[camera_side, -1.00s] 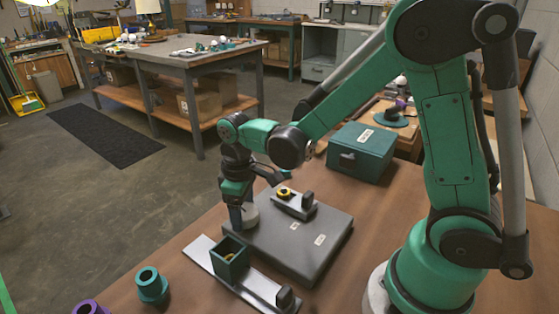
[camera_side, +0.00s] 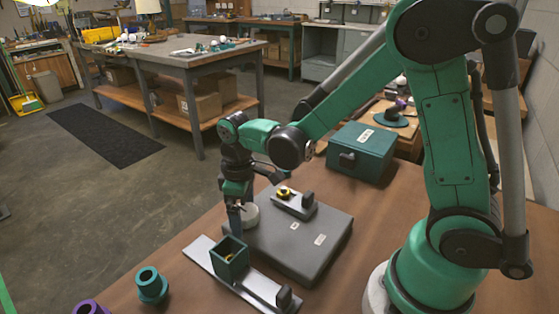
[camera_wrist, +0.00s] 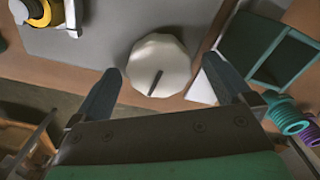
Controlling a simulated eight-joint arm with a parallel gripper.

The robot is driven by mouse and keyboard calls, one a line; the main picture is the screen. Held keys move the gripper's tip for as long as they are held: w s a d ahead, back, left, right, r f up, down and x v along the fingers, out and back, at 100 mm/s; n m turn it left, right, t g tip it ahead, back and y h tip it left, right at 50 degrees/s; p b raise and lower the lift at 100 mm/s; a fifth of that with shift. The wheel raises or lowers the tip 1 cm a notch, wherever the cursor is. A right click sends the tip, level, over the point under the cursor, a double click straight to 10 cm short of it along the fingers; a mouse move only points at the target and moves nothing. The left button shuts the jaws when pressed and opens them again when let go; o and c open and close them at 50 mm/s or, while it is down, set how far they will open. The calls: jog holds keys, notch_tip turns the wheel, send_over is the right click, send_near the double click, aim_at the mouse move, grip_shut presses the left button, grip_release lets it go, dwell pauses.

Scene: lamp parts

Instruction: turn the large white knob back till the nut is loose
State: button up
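The large white knob (camera_wrist: 157,66) has a scalloped rim and a dark line on its face in the wrist view. In the side view it (camera_side: 251,214) shows at the left edge of the grey plate (camera_side: 300,240), partly hidden by my gripper. My gripper (camera_wrist: 162,64) is open, one fingertip to each side of the knob, with gaps between in the wrist view. In the side view my gripper (camera_side: 240,210) is at the knob. The yellow nut (camera_side: 284,191) sits at the small grey holder (camera_side: 300,205) on the plate; it is cut off in the wrist view (camera_wrist: 36,12).
A green open box (camera_side: 230,262) stands on a pale strip (camera_side: 203,256) in front of the plate. A teal collar (camera_side: 152,285) and a purple collar (camera_side: 90,307) lie front left. A green lidded box (camera_side: 362,152) stands behind the plate. Bare table lies to the right.

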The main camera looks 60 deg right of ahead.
aim_at(243, 211)
jog(key=shift+r, duration=0.1)
jog(key=shift+r, duration=2.75)
jog(key=s+d+r+m+t, duration=0.1)
jog(key=s+r+m+t, duration=0.3)
jog(key=t, duration=0.3)
jog(key=shift+s+d+r+m, duration=0.15)
jog(key=shift+s+d+m, duration=0.2)
jog(key=shift+s+m, duration=0.4)
